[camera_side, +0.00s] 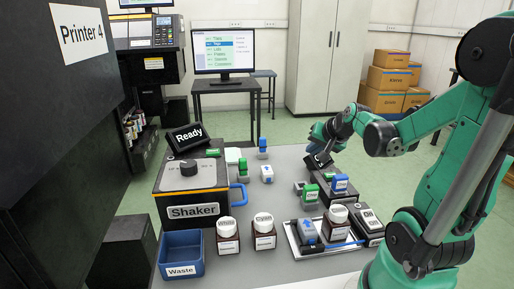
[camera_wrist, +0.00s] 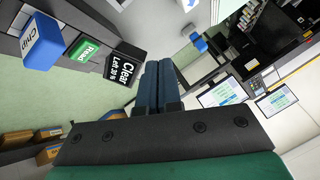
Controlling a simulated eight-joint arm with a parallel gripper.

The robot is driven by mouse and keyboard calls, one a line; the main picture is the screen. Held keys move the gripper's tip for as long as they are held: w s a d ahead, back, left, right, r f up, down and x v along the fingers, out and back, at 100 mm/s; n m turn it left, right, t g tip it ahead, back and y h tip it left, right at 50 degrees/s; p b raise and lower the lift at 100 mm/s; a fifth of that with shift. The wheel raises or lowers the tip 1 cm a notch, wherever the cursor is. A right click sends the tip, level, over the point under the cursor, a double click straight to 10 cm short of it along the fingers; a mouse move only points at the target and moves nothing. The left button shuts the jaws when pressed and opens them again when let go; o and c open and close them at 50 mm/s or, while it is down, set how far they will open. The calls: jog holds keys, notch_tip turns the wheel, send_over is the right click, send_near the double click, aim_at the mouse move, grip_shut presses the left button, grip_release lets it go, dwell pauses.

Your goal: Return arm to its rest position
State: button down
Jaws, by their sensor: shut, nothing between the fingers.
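My arm is green and black, and its wrist (camera_side: 338,125) hangs over the far right side of the grey table in the side view. My gripper (camera_wrist: 158,82) shows in the wrist view with its two dark blue fingers together and nothing between them. A tilted black display (camera_wrist: 122,68) reading "Clear" is close to the left of the fingers in that view. I cannot tell whether they touch. The side view shows a tilted black display (camera_side: 318,161) just below the wrist; the fingertips are not clear there.
The Shaker (camera_side: 190,185) stands at left with a "Ready" display (camera_side: 187,138). The Waste bin (camera_side: 181,254), two white-capped bottles (camera_side: 228,236) (camera_side: 264,232) and a tray (camera_side: 293,240) are in front. Green and blue items (camera_side: 310,192) (camera_side: 340,184) stand below the wrist.

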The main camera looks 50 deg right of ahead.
jog(key=w+a+r+n+y, duration=0.1)
jog(key=a+n+y, duration=0.3)
jog(key=a+n, duration=0.9)
jog(key=a+r, duration=0.1)
jog(key=a, duration=0.9)
jog(key=shift+w+a+n, duration=0.2)
jog(key=shift+n, duration=0.1)
jog(key=w+d+r+n+g+h, duration=0.15)
jog(key=d+r+n+g, duration=0.25)
jog(key=d, duration=0.9)
jog(key=s+d+n+g+y, duration=0.1)
jog(key=s+d+n, duration=0.1)
jog(key=d, duration=0.6)
jog(key=s+d+n+g, duration=0.2)
jog(key=s+d+n, duration=0.1)
jog(key=d, duration=0.5)
jog(key=shift+s+d+r+y, duration=0.3)
jog(key=shift+s+r+y, duration=0.1)
jog(key=shift+s, duration=0.2)
